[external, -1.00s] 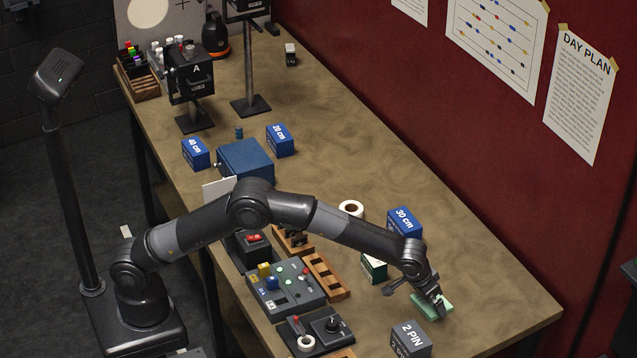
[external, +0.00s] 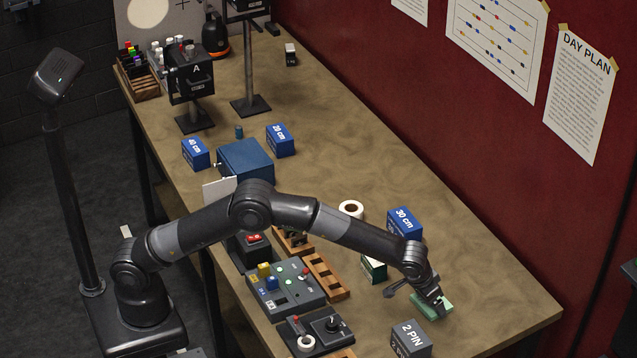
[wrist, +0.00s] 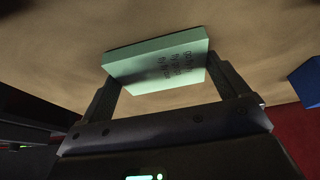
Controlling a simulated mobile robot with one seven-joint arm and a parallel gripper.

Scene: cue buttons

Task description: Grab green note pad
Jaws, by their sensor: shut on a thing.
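The green note pad (external: 432,305) is a pale green block near the right end of the workbench. In the wrist view the note pad (wrist: 158,66) sits between the two fingers of my gripper (wrist: 165,82), with dark lettering on one face. My gripper (external: 438,300) is shut on it in the external view, reaching down from above. The fingers press on its two ends. I cannot tell whether the pad touches the bench top or is slightly above it.
A grey 2 PIN box (external: 411,340) stands just in front of the pad. A blue 30 cm box (external: 404,222) and a dark green box (external: 373,268) stand behind it. A button panel (external: 285,290) lies to the left. The bench (external: 500,290) is clear to the right.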

